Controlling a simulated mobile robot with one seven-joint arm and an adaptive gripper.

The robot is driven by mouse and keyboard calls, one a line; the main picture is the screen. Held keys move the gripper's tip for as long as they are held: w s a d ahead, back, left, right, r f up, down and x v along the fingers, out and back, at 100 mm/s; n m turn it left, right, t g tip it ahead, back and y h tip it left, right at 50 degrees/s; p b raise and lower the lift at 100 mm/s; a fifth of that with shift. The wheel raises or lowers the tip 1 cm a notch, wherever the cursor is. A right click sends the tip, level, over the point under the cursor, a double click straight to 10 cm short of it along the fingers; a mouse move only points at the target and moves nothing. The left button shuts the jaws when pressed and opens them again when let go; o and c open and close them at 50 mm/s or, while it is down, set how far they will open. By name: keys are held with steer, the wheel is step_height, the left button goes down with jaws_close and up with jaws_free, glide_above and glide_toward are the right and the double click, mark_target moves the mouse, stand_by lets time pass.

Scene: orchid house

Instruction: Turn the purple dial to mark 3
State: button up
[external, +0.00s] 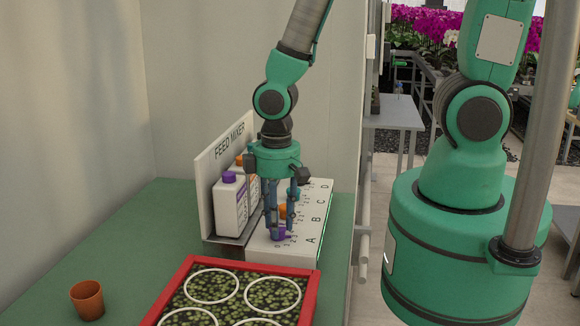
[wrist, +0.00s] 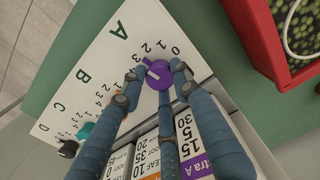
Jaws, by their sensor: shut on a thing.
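The purple dial (wrist: 159,80) sits on the white panel of the feed mixer (external: 270,252), by the letter A. In the external view the dial (external: 280,233) shows between my fingertips at the panel's near end. My gripper (wrist: 154,80) points down and is shut on the dial, its blue-grey fingers around the knob.
Dials by B, C and D include a teal one (wrist: 85,131) and a black one (wrist: 68,148). White bottles (external: 229,207) stand beside the panel. A red-framed tray (external: 312,297) is close in front. An orange pot (external: 88,299) stands on the green bench (external: 130,240).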

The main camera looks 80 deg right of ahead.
steer(key=shift+n, duration=0.6)
steer(key=o, duration=1.2)
step_height(320, 180, up, 12)
steer(key=shift+r, duration=0.1)
stand_by(0.5)
